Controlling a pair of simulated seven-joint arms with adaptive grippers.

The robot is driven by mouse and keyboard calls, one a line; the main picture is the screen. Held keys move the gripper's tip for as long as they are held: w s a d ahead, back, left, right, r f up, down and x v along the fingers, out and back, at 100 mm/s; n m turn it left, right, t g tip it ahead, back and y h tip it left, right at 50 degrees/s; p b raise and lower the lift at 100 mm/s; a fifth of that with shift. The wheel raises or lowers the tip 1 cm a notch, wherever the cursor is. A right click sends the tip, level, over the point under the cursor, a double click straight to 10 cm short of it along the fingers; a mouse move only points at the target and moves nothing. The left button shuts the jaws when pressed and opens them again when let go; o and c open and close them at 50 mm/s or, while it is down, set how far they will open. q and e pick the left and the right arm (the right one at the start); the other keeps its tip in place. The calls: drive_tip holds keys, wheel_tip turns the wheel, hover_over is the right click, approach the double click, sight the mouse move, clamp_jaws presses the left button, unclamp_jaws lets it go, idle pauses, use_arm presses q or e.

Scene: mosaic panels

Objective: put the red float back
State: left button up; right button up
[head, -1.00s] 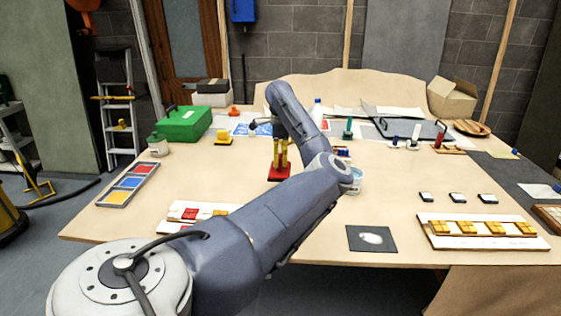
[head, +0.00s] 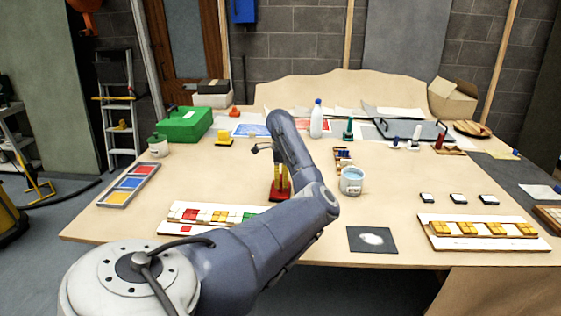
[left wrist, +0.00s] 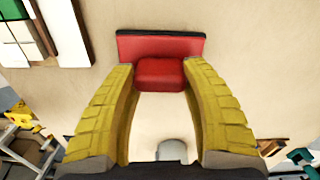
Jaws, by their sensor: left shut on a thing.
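The red float (head: 279,195) is in front of my left gripper (head: 281,181) near the middle of the table. It has a flat red plate with a dark edge and a red block handle. In the left wrist view the yellow fingers are shut on the handle of the red float (left wrist: 160,72), with its plate (left wrist: 160,46) just beyond the tips. I cannot tell whether the plate touches the table. My right gripper is not in view.
A yellow block (head: 223,139) and green case (head: 183,126) are behind.

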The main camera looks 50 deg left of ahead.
sight(281, 177)
use_arm(q)
drive_tip(key=shift+f, duration=0.1)
drive_tip(key=o, duration=1.3)
wheel_tip(281, 177, up, 12)
drive_tip(key=shift+r, duration=0.15)
